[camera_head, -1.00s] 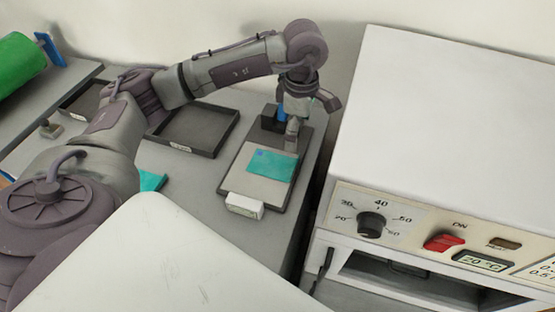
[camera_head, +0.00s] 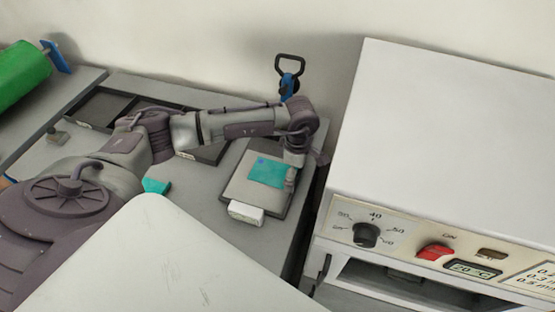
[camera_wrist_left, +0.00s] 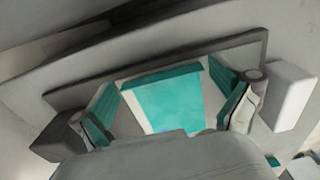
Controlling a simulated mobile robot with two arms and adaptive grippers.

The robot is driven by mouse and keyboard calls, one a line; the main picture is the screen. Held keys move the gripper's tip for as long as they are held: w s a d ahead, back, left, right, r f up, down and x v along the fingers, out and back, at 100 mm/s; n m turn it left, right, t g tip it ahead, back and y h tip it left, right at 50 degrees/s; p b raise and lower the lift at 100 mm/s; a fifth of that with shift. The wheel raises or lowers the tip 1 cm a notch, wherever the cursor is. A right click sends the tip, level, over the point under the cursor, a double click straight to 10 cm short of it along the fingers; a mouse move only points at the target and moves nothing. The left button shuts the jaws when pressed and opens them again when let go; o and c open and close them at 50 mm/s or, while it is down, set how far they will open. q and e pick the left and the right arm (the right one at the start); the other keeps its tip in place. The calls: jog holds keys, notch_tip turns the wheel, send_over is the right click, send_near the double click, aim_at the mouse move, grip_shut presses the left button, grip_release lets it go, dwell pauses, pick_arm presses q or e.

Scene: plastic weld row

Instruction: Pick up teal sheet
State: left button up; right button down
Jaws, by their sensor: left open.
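The teal sheet (camera_head: 267,172) lies flat on a grey plate (camera_head: 240,189) of the flat press on the bench, in the head view. My left gripper (camera_head: 290,180) points down at the right edge of this sheet. In the left wrist view the sheet (camera_wrist_left: 165,98) shows between my two spread fingers, which have teal on their inner faces. The gripper is open and holds nothing. I cannot tell whether the fingertips touch the sheet. My right gripper is not in view.
A white block (camera_head: 246,213) sits at the plate's front edge. A blue clamp with a black handle (camera_head: 289,70) stands behind. Another teal piece (camera_head: 155,186) lies partly hidden by my arm. Dark trays (camera_head: 98,107) are at the back left. A white oven (camera_head: 450,130) stands close on the right.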

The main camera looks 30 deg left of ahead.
pick_arm(q)
jog(key=shift+f, duration=0.2)
jog(key=c, duration=0.7)
jog(key=shift+r, duration=0.15)
